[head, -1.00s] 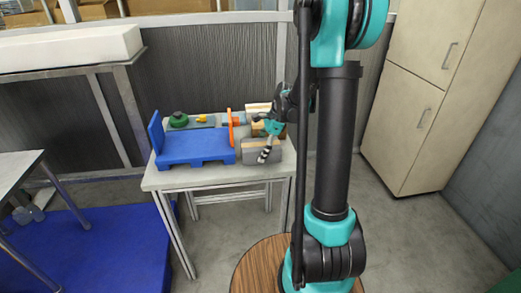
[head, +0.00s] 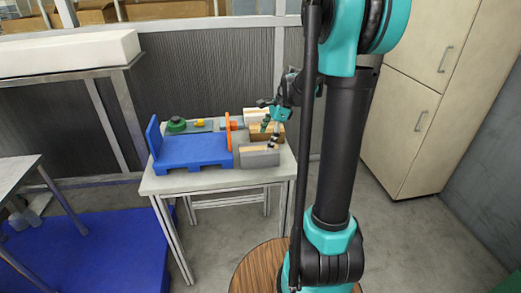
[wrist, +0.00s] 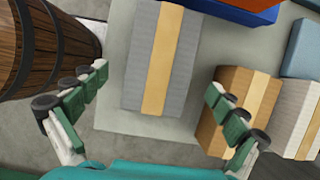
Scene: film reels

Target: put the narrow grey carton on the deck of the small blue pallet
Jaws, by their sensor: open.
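The narrow grey carton (head: 260,160) lies at the front right of the small table, beside the pallet's right end. In the wrist view the grey carton (wrist: 138,70) shows its top, with a tan strip along it. The small blue pallet (head: 195,150) stands on the same table, with a raised panel at its left end. Its blue edge seems to show at the top of the wrist view (wrist: 240,12). My gripper (head: 271,140) is above the carton's right part. In the wrist view my gripper (wrist: 157,79) is open, its fingers spread wide and nothing between them clearly gripped.
A brown carton (wrist: 252,97) and a pale carton (wrist: 298,125) stand close beside the grey one. An orange upright piece (head: 229,130) is at the pallet's right end. A green round object (head: 176,124) is behind the pallet. A wooden barrel (wrist: 40,45) shows in the wrist view.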

